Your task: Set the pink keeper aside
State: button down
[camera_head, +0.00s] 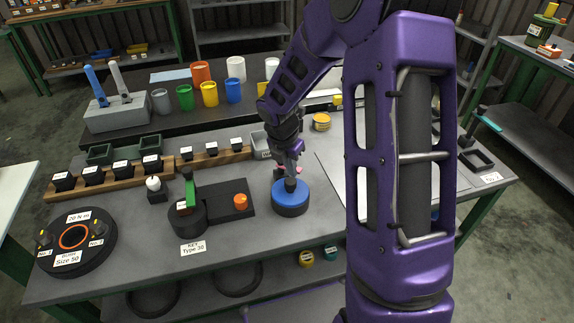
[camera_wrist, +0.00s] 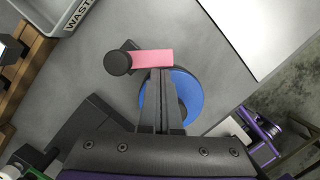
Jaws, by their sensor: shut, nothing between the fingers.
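The pink keeper (camera_wrist: 153,57) is a short pink bar in the wrist view. A black round knob (camera_wrist: 117,62) and a dark piece sit at its left end. The keeper lies just beyond my fingertips; I cannot tell whether they touch it. My gripper (camera_wrist: 160,72) is shut and empty, pointing down over a blue-topped round part (camera_wrist: 188,90). In the head view my gripper (camera_head: 291,183) is above that blue-topped black disc (camera_head: 290,193). Only a small pink patch (camera_head: 299,169) shows behind the gripper there. My fingers hide part of the blue top.
A grey bin marked WASTE (camera_wrist: 78,12) is at the upper left of the wrist view. A black fixture (camera_head: 189,216) with a green lever and an orange knob stands left of the disc. A pale panel (camera_head: 335,165) lies to the right.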

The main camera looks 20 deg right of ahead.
aim_at(298, 168)
jog(key=d+n, duration=0.1)
jog(key=n, duration=0.1)
jog(key=w+n, duration=0.1)
jog(key=n, duration=0.1)
jog(key=shift+d+t+y, duration=0.3)
jog(key=shift+d+y, duration=0.1)
jog(key=shift+w+d, duration=0.4)
jog(key=shift+w, duration=0.05)
dwell(0.4)
